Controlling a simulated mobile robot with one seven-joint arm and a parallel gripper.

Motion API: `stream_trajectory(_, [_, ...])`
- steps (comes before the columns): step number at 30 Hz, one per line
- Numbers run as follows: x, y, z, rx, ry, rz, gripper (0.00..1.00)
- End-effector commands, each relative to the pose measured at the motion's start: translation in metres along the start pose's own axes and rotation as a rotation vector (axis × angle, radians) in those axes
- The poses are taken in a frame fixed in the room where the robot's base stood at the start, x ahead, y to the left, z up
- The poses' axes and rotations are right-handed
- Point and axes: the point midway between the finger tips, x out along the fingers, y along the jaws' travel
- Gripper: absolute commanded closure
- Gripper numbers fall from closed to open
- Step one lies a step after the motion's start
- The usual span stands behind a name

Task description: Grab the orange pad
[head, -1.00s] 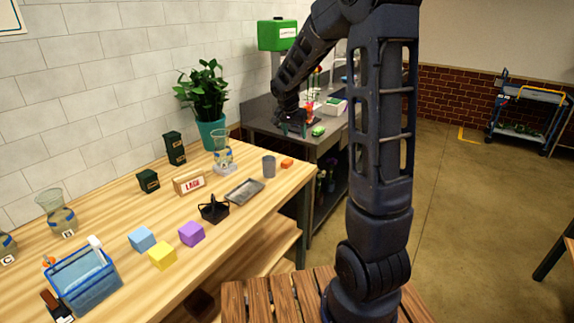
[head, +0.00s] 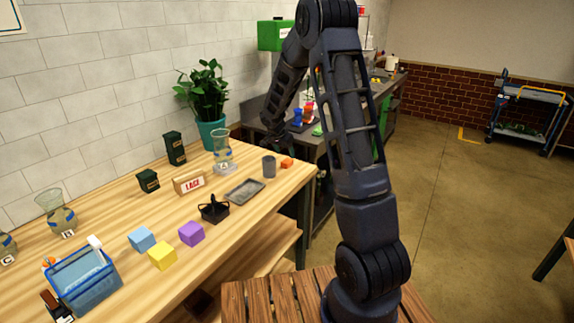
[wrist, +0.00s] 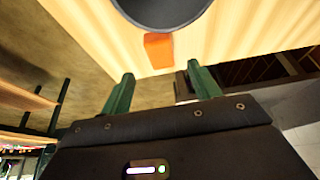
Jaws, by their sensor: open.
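The orange pad (head: 287,163) is a small block lying on the wooden table near its right end. It also shows in the wrist view (wrist: 158,50), ahead of my fingers and near the table edge. My gripper (wrist: 160,85) is open with its two green fingers spread and nothing between them. The pad is beyond the fingertips, roughly in line with the gap, and apart from them. In the head view my gripper hangs near the table's right end, and its fingers are hard to make out.
A grey cup (head: 269,167) stands close beside the pad; its dark round shape (wrist: 162,8) is at the top of the wrist view. A sink counter stands behind.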

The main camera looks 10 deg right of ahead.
Motion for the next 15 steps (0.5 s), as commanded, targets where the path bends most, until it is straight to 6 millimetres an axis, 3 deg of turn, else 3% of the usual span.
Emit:
stream_trajectory(8, [0.019, -0.001, 0.002, 0.0, -0.001, 0.001, 0.38])
stream_trajectory(15, [0.051, -0.001, 0.004, -0.001, -0.002, 0.001, 0.38])
